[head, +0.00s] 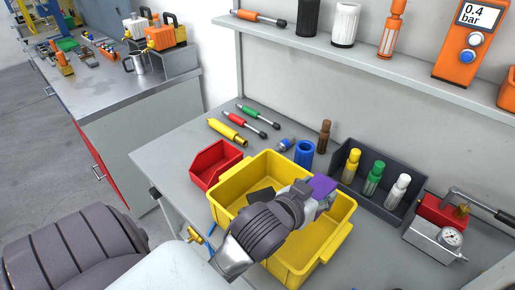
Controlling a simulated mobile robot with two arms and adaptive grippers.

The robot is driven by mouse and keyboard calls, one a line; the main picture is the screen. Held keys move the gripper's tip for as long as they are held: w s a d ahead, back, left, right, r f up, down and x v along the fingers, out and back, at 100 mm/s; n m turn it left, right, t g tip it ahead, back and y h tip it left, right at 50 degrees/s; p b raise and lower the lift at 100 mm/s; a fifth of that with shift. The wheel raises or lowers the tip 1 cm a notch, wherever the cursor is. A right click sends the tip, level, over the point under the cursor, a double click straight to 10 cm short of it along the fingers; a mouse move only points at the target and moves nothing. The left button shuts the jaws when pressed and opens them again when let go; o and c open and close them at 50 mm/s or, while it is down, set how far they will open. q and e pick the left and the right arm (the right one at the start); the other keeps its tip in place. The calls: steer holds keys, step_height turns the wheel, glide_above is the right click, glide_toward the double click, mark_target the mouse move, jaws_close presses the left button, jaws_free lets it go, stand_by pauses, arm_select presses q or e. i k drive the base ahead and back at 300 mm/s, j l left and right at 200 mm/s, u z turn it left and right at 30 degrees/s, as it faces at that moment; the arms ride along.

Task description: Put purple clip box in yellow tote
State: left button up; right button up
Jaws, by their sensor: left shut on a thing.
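The yellow tote (332,232) stands on the grey workbench in the middle of the head view. My left gripper (310,193) is over the tote and is shut on the purple clip box (323,185). Only part of the purple clip box shows, at the gripper's far end; the rest is hidden by the gripper. The box appears above the tote's inside, near its right and back walls; its exact height is unclear. A dark flat item (261,196) shows beside the gripper in the tote. My right gripper is not in view.
A red bin (213,163) stands left of the tote. A blue cylinder (304,153) stands behind it. A shelf (380,62) runs above the bench.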

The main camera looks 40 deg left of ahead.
mark_target(318, 230)
steer(key=j+z, duration=0.2)
steer(key=j, duration=1.1)
steer(key=k+j+z, duration=0.15)
steer(key=j, duration=1.1)
steer(key=l+z, duration=0.1)
steer(key=z, duration=0.8)
steer(key=i+z, duration=0.15)
steer(key=z, duration=0.3)
steer(key=i+l, duration=0.15)
steer(key=l, duration=0.15)
